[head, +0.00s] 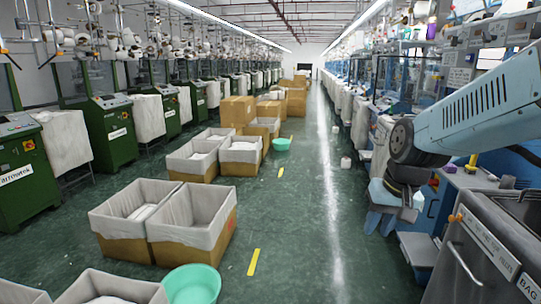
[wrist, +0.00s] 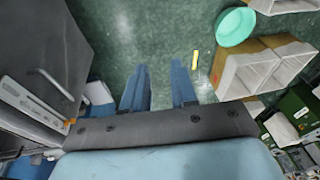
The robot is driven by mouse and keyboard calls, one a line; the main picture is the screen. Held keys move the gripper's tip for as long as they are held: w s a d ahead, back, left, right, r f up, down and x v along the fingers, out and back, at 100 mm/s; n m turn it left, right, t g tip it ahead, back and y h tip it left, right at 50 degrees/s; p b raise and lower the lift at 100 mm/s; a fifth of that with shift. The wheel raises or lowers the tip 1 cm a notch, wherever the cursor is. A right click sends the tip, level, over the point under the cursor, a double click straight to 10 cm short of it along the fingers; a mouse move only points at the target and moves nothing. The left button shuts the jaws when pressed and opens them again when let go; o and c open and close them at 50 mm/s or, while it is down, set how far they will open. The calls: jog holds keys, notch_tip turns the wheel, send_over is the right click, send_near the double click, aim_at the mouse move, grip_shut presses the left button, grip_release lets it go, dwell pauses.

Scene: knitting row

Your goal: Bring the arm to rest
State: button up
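My arm (head: 470,115) reaches in from the right side of the head view, with its wrist bent down. My gripper (head: 379,226) hangs below the wrist, pointing at the floor beside the right-hand machine row. In the wrist view my gripper (wrist: 159,68) shows two blue fingers spread apart. Only green floor shows between them, and nothing is held.
Cloth-lined boxes (head: 165,215) and a turquoise basin (head: 192,284) stand left of the aisle. The basin also shows in the wrist view (wrist: 235,27). A grey cabinet (head: 485,250) stands close at right. The aisle floor (head: 310,200) is clear.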

jog(key=s+r+n+t+h, duration=0.1)
jog(key=s+r+t, duration=0.2)
jog(key=s+r, duration=0.4)
jog(key=shift+v, duration=1)
